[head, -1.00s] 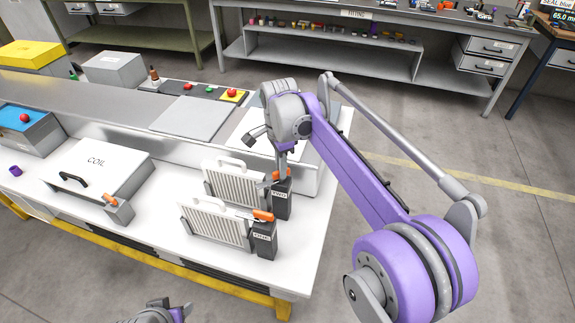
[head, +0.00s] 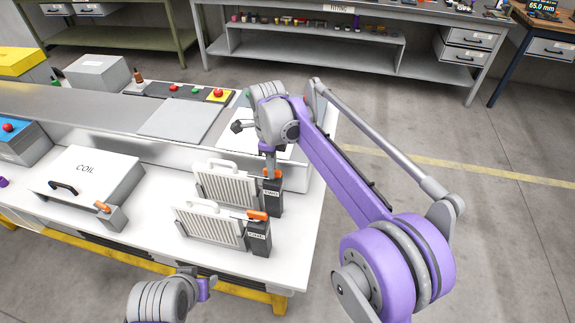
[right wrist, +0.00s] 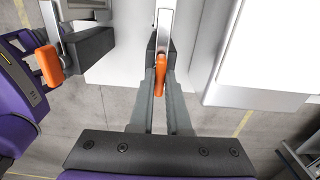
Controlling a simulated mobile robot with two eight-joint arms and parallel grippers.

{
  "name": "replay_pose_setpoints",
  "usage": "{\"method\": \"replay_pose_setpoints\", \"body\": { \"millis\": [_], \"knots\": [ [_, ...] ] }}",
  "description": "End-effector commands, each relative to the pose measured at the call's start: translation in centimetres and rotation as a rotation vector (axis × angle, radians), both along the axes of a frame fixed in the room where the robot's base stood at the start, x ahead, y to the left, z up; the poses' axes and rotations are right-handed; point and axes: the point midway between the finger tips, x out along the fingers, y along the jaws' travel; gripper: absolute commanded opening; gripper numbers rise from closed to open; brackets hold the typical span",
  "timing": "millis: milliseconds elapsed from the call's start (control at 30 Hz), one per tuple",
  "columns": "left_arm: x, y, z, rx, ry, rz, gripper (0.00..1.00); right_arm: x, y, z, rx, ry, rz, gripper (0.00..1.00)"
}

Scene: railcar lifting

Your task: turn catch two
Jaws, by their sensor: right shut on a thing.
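Catch two is the rear dark block (head: 272,200) labelled TWO, beside the rear ribbed panel (head: 226,188). Its orange lever end (head: 273,174) is under my right gripper (head: 270,164). In the right wrist view, my right gripper (right wrist: 160,100) is shut on this orange lever end (right wrist: 160,72). The front catch (head: 258,240) has its own orange lever (head: 257,215), apart from the gripper. That orange end also shows at the left of the right wrist view (right wrist: 48,65). My left arm's end shows at the bottom of the head view; its jaws cannot be made out.
The front ribbed panel (head: 208,224) stands close in front of the rear one. A COIL box (head: 90,175) with a dark handle stands to the left on the white bench (head: 150,228). A raised grey ledge (head: 105,118) runs behind. Open floor lies to the right.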

Motion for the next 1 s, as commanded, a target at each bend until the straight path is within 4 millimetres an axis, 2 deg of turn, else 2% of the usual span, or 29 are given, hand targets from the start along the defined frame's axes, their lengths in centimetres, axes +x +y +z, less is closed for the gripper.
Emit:
{"method": "replay_pose_setpoints", "body": {
  "millis": [200, 567, 600, 733, 1000],
  "knots": [
    [0.07, 0.00, 0.15, 0.000, -0.001, 0.000, 0.50, 0.01, 0.94, 0.00, -0.001, -0.001, -0.009, 0.00],
    [0.06, 0.00, 0.14, 0.000, -0.001, 0.000, 0.50, 0.00, 0.99, -0.02, 0.000, 0.000, -0.011, 0.00],
    [0.06, 0.00, 0.14, 0.000, -0.001, 0.000, 0.50, 0.00, 0.99, -0.02, 0.000, 0.000, -0.010, 0.22],
    [0.06, 0.00, 0.14, 0.000, -0.001, 0.000, 0.50, -0.01, 0.99, -0.02, 0.000, -0.001, -0.010, 0.45],
    [0.06, 0.00, 0.14, 0.000, -0.001, 0.000, 0.50, -0.01, 0.99, 0.02, 0.000, -0.001, -0.009, 0.45]
  ]
}}
